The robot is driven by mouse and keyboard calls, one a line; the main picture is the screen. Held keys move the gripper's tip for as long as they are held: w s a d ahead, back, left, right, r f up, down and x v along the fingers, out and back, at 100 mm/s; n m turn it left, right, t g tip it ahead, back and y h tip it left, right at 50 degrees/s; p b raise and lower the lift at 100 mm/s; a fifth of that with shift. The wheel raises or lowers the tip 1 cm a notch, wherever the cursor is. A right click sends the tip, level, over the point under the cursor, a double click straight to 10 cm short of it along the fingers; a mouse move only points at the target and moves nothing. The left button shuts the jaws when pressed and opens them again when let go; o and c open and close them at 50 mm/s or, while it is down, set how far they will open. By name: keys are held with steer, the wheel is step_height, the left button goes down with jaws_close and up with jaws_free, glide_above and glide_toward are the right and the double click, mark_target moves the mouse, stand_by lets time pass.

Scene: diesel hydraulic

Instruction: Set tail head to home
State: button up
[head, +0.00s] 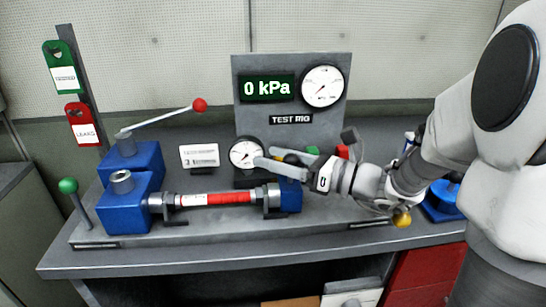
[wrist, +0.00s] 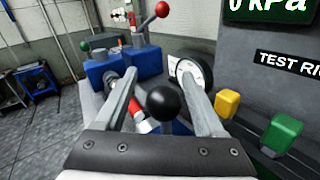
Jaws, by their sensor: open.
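A blue block (head: 290,196) at the right end of the red-and-white hose (head: 215,198) looks like the tail head. I cannot read its setting. My gripper (head: 264,157) reaches in from the right over this block, its fingers pointing left toward the round gauge (head: 246,153). In the wrist view my gripper (wrist: 157,74) is open. A black ball knob (wrist: 167,102) shows between the two fingers, close to the palm, with a gap on each side. Part of the blue block (wrist: 180,128) shows behind the knob. The knob's stem is hidden.
A grey panel (head: 240,120) with a "0 kPa" display stands behind. Larger blue blocks (head: 125,211) with a red-knobbed lever (head: 199,105) are at left. A green-knobbed lever (head: 68,186) stands at the far left. Yellow (wrist: 228,104) and green (wrist: 282,132) blocks lie close right of my fingers.

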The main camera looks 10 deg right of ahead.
steer(key=p+v, duration=0.1)
steer(key=v, duration=1)
steer(key=shift+s+d+p, duration=0.15)
steer(key=shift+s+p, duration=0.05)
steer(key=shift+p, duration=0.2)
